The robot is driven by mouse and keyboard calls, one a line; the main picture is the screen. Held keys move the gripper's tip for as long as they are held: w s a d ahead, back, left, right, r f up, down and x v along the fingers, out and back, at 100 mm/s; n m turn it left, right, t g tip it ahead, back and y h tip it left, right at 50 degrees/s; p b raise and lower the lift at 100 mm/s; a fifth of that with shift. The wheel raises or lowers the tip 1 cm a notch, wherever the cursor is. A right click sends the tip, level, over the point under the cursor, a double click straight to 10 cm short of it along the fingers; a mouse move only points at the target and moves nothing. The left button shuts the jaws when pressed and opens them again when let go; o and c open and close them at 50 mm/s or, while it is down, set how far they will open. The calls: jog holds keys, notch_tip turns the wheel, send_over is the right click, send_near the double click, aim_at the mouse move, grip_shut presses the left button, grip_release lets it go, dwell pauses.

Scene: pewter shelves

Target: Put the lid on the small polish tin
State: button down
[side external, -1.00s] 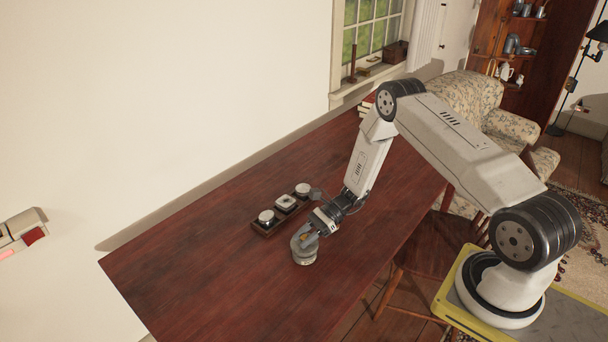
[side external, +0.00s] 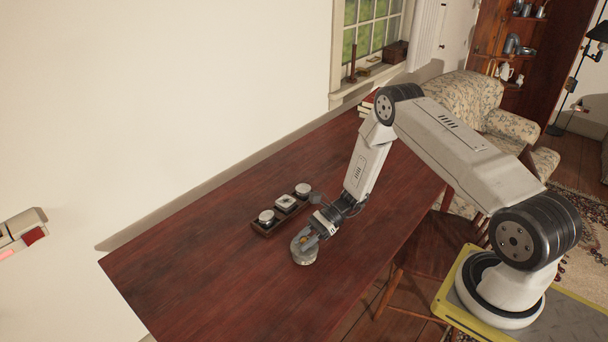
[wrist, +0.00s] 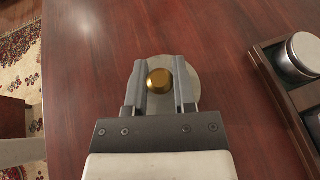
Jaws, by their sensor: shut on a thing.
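My gripper (side external: 309,238) is low over the table and shut on a brass knob (wrist: 159,81), which sits between the two fingers in the wrist view. Beneath the knob is a grey round lid (wrist: 190,87), seen from above. In the side view a round grey metal shape (side external: 304,257) shows below the fingers, close to the tabletop. The lid and whatever is under it blend together there. I cannot tell whether the lid is seated on the small tin, and the tin's opening is hidden.
A dark wooden tray (side external: 262,231) stands beyond the gripper. The near-left tabletop (side external: 200,275) is clear. A wooden chair (side external: 440,250) stands at the table's right side.

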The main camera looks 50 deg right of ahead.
jog(key=shift+f, duration=0.6)
dwell(0.9)
jog(key=shift+c, duration=1.8)
grip_release()
jog(key=shift+v, duration=3.9)
jog(key=shift+r, duration=0.1)
